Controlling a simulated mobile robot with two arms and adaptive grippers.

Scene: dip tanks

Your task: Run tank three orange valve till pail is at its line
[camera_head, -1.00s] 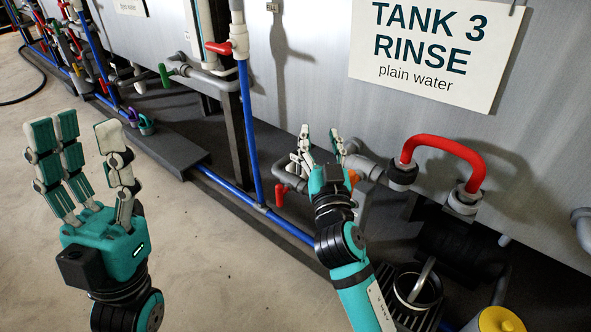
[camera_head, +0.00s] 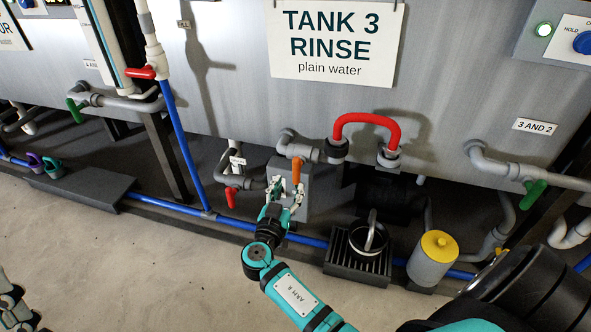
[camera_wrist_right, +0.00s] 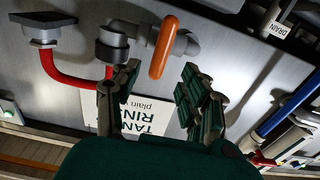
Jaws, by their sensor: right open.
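The tank three sign (camera_head: 335,40) reads rinse, plain water. Below it, the orange valve handle (camera_head: 297,170) hangs on grey pipework; it also shows in the right wrist view (camera_wrist_right: 163,47). My right gripper (camera_head: 286,190) is open just below the handle; in the wrist view its fingers (camera_wrist_right: 160,72) lie on either side of the handle's end, and I cannot tell if they touch it. The pail (camera_head: 369,238) stands on a slatted grate right of the valve. Its line and water level cannot be made out. My left gripper (camera_head: 14,300) is partly cut off at the lower left edge.
A red valve handle (camera_head: 231,197) sits left of the orange one. A red hose loop (camera_head: 367,118) arches at the right. A yellow-topped cylinder (camera_head: 432,257) stands beside the pail. A blue pipe (camera_head: 308,240) runs low along the tanks. The floor in front is clear.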

